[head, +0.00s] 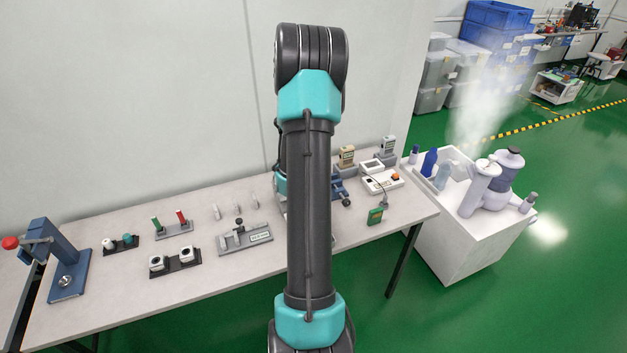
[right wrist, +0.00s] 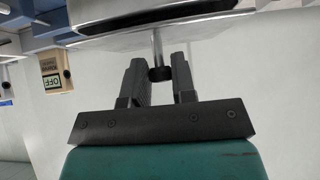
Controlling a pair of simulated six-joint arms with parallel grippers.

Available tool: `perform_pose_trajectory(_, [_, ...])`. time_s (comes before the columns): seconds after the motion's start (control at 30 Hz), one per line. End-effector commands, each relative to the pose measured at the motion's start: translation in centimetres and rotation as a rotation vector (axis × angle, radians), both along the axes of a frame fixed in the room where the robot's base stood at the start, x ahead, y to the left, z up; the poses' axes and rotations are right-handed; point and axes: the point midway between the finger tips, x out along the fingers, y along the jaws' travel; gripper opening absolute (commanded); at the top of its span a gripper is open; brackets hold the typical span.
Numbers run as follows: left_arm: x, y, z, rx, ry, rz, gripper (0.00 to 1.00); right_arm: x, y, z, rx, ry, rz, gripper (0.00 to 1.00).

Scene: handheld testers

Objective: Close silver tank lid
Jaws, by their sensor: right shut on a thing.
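My right gripper (right wrist: 157,60) shows in the right wrist view, its two fingers closed around a thin rod with a dark knob (right wrist: 160,74). The rod runs up to a silver body (right wrist: 175,27) with a rounded edge and a dark panel, cut off by the top of the picture. I cannot tell from this close view whether the silver body is the tank or its lid, nor how the lid sits. In the head view one arm of mine crosses the middle and hides its gripper and the bench spot behind it. My left gripper is not in view.
The grey bench (head: 130,300) holds a blue press (head: 66,262), a grey fixture (head: 243,238) and a white device (head: 382,180). A white cart (head: 463,249) with bottles and a steaming vessel (head: 480,190) stands right.

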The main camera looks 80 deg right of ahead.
Motion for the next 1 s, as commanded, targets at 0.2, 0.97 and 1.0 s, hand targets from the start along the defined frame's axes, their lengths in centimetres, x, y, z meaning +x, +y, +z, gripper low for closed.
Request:
perform_pose_trajectory(0.2, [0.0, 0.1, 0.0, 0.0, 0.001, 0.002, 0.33, -0.1, 0.6, -1.1, 0.002, 0.002, 0.001, 0.0])
perform_pose_trajectory(0.97, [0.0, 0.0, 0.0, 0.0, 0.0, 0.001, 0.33, -0.2, 0.8, -1.6, 0.008, 0.004, 0.001, 0.41])
perform_pose_trajectory(1.0, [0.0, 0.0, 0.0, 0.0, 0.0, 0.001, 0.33, -0.2, 0.8, -1.5, 0.006, 0.004, 0.0, 0.45])
